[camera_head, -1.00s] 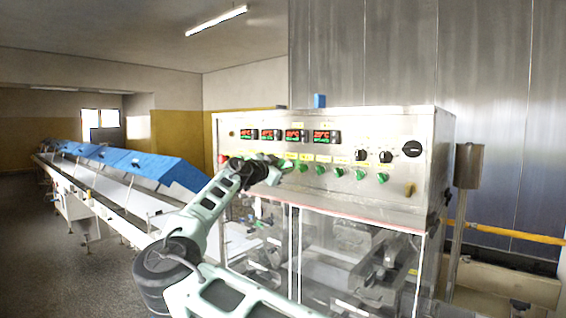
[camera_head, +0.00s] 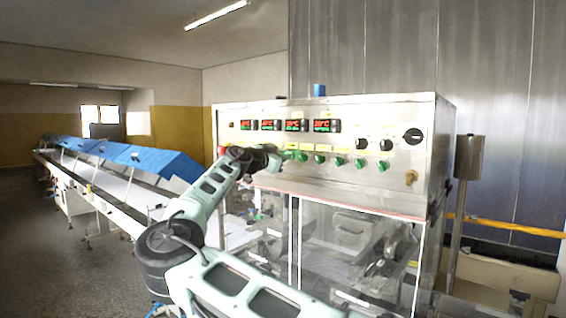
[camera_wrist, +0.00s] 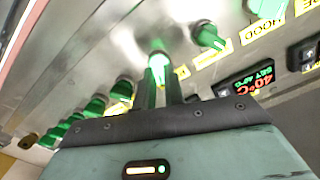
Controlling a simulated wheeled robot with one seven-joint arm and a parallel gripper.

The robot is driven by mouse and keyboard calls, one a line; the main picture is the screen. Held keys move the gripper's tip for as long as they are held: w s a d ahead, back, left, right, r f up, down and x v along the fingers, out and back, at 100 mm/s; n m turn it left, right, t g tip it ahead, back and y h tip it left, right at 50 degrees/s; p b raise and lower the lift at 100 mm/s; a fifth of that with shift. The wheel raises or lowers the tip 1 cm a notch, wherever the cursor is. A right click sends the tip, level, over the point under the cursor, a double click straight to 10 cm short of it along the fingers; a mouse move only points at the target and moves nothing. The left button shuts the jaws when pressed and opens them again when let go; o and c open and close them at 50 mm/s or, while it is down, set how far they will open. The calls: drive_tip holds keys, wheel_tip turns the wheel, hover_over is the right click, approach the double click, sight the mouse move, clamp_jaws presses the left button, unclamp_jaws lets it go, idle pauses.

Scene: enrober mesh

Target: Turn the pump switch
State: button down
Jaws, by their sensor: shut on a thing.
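A row of green switch knobs runs along the steel control panel (camera_head: 240,135). My gripper (camera_head: 276,160) is at the left part of this row, close against the panel. In the wrist view my gripper (camera_wrist: 160,92) is shut on one green knob (camera_wrist: 158,62), with a finger on each side. The held knob lines up with the fingers, while the neighbouring knobs sit at a slant. I cannot read the yellow label beside the held knob, so I cannot tell from writing whether it is the pump switch.
Other green knobs stand close on both sides, one beside a "HOOD" label (camera_wrist: 262,32). Red digital displays (camera_head: 297,125) sit above the row. Black knobs (camera_head: 386,144) are at the right. A long conveyor with blue covers (camera_head: 150,160) extends left.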

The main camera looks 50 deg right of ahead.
drive_tip(key=n+b, duration=0.2)
drive_tip(key=n, duration=0.1)
drive_tip(key=n+b, duration=0.5)
drive_tip(key=n, duration=0.2)
drive_tip(key=shift+w+b, duration=0.25)
drive_tip(key=shift+b, duration=0.05)
idle(0.4)
drive_tip(key=c, duration=1.5)
unclamp_jaws()
drive_tip(key=shift+a, duration=0.15)
drive_tip(key=shift+s+a+b, duration=0.25)
drive_tip(key=shift+a+b, duration=0.95)
drive_tip(key=shift+a, duration=1.65)
drive_tip(key=shift+s+a+b, duration=0.2)
drive_tip(key=shift+a+b, duration=0.95)
drive_tip(key=shift+a, duration=1.75)
drive_tip(key=shift+s+a+b, duration=0.25)
drive_tip(key=shift+a+b, duration=0.95)
drive_tip(key=shift+a, duration=1.65)
